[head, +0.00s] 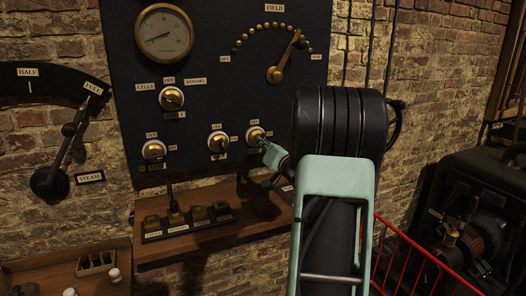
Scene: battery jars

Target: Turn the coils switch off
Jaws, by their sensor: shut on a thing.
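A dark panel (210,100) on the brick wall carries several small rotary switches with brass rims and pale faces. My gripper (267,146) is at the rightmost switch of the lower row (255,133), shut on its knob. The fingertips and the knob's far side are partly hidden by the gripper and arm. A middle switch (218,142) and a left switch (154,150) are in the same row. A three-label switch (171,98) marked CELLS sits above. The small labels near the lower switches are too small to read, so which one is named coils cannot be told.
A FIELD lever (284,62) and a round gauge (164,35) are higher on the panel. A wooden shelf (225,240) with several keys (176,219) juts out below. A STEAM lever (62,160) is at left, a red rail (415,252) and machine (475,230) at right.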

